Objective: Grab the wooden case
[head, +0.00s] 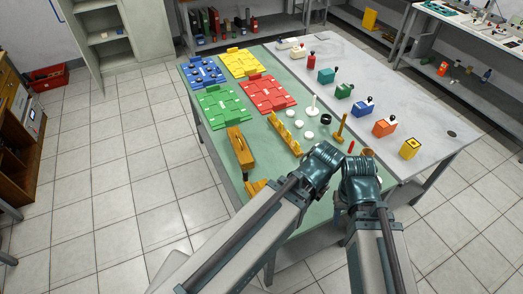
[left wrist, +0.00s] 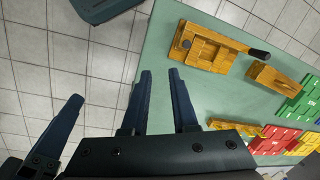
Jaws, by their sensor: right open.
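The wooden case seems to be the plain orange-brown box (head: 240,146) near the left edge of the green table top. It stands closed and apart from both grippers. In the left wrist view the box (left wrist: 274,80) lies at the right, beyond my fingers. My left gripper (left wrist: 160,72) shows two dark fingers apart with nothing between them, over the table's edge; in the head view my arms hide it. One more dark finger at the left of the wrist view looks like my right gripper (left wrist: 72,108), open and empty; its other finger is not clear.
A wooden piece with a black handle (left wrist: 210,48) lies close to the box. A yellow wooden rack (head: 286,132), red board (head: 268,93) and green board (head: 222,106) share the green table (head: 215,150). Several coloured blocks stand on the grey table (head: 375,85).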

